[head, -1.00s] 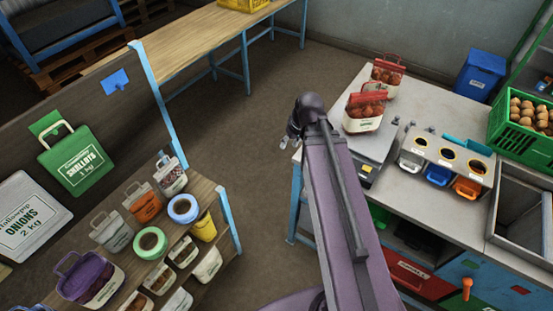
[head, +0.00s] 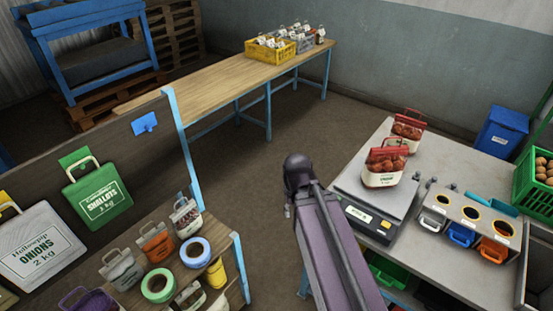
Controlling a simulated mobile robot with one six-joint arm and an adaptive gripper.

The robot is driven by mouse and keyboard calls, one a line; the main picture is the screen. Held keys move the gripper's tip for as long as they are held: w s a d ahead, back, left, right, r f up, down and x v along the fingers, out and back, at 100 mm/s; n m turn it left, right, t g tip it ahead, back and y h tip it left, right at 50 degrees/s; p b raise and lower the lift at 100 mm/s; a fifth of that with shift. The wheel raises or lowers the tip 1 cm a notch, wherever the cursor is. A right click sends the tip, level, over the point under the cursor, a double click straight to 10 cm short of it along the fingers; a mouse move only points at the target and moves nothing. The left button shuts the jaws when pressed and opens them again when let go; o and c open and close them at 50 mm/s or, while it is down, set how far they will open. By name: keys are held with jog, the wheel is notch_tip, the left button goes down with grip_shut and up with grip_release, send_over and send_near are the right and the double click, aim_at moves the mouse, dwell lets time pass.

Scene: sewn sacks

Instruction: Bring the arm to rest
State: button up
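My arm reaches up from the bottom of the head view, over the floor between the shelf and the grey bench. My gripper (head: 288,211) is at its far end, mostly hidden behind the wrist, so its fingers cannot be made out. No sack shows at it. A filled sack with a red top (head: 384,167) stands on the scale (head: 352,190), to the right of my arm. A second red-topped sack (head: 408,130) stands behind it.
The grey bench (head: 487,274) holds a dispenser with coloured bins (head: 468,222) and a green crate of onions (head: 533,200). At left, a shelf (head: 217,221) carries sacks and tape rolls. A wooden table (head: 215,78) with crates stands behind. The floor between is open.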

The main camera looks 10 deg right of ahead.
notch_tip(320, 180, down, 9)
jog(key=b, duration=0.8)
jog(key=shift+r, duration=0.15)
dwell(2.7)
